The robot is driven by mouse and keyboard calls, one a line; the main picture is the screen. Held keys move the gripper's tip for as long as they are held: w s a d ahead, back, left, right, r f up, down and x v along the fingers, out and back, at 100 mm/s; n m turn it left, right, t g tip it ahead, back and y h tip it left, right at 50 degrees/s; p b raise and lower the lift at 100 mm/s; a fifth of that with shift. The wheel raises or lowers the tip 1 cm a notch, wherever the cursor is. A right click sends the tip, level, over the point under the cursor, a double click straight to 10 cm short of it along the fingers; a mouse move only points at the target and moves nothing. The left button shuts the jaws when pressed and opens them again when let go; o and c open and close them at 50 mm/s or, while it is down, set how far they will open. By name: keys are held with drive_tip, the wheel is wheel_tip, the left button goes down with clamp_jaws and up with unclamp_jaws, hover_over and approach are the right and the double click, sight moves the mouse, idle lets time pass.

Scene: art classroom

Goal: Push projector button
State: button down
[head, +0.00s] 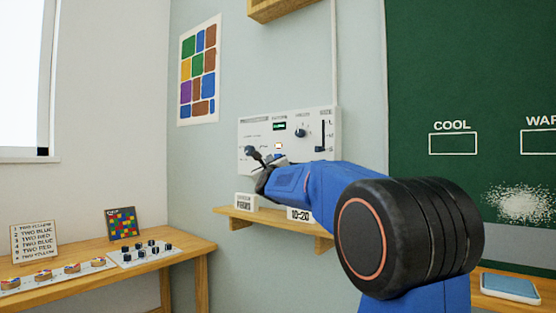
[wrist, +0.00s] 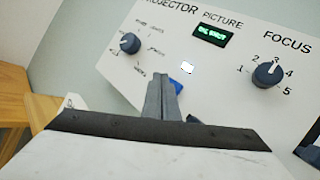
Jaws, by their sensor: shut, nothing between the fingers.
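The white projector control panel (head: 255,129) is on the wall, left of the chalkboard, and fills much of the wrist view (wrist: 225,58). A blue button (wrist: 182,87) shows partly behind my gripper's fingers. Just above it is a small lit white square (wrist: 187,69). My gripper (wrist: 160,77) is shut and empty, its fingertips at the panel just left of the blue button. I cannot tell whether they touch the panel. In the head view my gripper (head: 268,160) is in front of the panel's lower part, and my arm hides the lower right.
The panel also has a left dial (wrist: 129,43), a green-lit display (wrist: 212,34), a focus knob (wrist: 267,74) and a slider (head: 320,134). A wooden shelf (head: 250,215) with small white signs is below. A table (head: 150,267) with game pieces stands at left.

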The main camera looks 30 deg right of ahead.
drive_tip(key=shift+s+a, duration=0.25)
drive_tip(key=shift+a, duration=0.35)
drive_tip(key=shift+s+a, duration=0.2)
drive_tip(key=shift+a, duration=0.45)
drive_tip(key=shift+s+a, duration=0.25)
drive_tip(key=shift+a, duration=0.35)
drive_tip(key=s+a+f+n+g+y, duration=0.3)
drive_tip(key=s+a+f+n+y, duration=0.2)
drive_tip(key=s+a+f+n, duration=0.55)
drive_tip(key=s+a+f+n+g+y, duration=0.3)
drive_tip(key=s+a+f+n+y, duration=0.3)
drive_tip(key=s+f+n, duration=0.6)
drive_tip(key=s+a+f+n+g, duration=0.1)
drive_tip(key=s+f+n+g, duration=0.3)
drive_tip(key=s+f, duration=0.8)
drive_tip(key=s+a+f+n+g+h, duration=0.1)
drive_tip(key=s+f+n+g, duration=0.3)
drive_tip(key=s+f+n, duration=0.5)
drive_tip(key=s+a+f, duration=0.1)
drive_tip(key=s+f, duration=0.3)
drive_tip(key=s, duration=0.3)
drive_tip(key=shift+f, duration=0.25)
